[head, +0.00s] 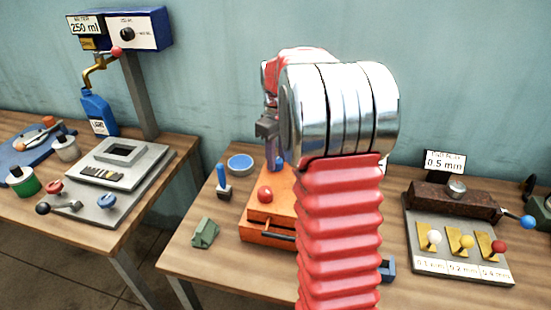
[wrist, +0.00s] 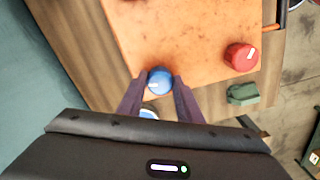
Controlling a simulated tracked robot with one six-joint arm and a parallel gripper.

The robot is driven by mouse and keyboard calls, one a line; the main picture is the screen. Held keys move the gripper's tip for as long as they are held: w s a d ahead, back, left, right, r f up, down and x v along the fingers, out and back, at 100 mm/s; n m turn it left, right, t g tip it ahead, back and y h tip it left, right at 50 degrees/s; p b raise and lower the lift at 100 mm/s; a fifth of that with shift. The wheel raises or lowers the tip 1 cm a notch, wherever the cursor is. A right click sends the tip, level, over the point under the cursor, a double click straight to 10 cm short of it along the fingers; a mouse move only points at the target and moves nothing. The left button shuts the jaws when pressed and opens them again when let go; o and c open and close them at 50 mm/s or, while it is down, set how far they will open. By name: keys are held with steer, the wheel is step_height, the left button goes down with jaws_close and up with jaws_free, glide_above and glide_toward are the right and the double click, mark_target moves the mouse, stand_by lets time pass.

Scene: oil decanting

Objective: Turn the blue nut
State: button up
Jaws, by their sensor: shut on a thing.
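The blue nut (wrist: 160,81) sits near the edge of an orange box and shows in the wrist view with a white mark on its top. My gripper (wrist: 159,88) reaches down to it, with one dark finger on each side, shut on the nut. In the head view my gripper (head: 272,150) is above the orange box (head: 268,237), and my red and silver arm hides much of the box. A red nut (wrist: 241,57) is on the same box, to the right in the wrist view. It also shows in the head view (head: 265,194).
A blue-handled tool (head: 222,183), a blue round dish (head: 240,162) and a green block (head: 204,233) are left of the box. A grey panel with coloured knobs (head: 460,240) is on the right. A left table holds a blue bottle (head: 97,112) under a dispenser.

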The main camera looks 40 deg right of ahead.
steer(key=shift+w+r+n, duration=0.1)
steer(key=shift+n, duration=1.3)
steer(key=o, duration=1)
steer(key=shift+o, duration=0.2)
step_height(320, 180, up, 14)
steer(key=shift+f, duration=0.2)
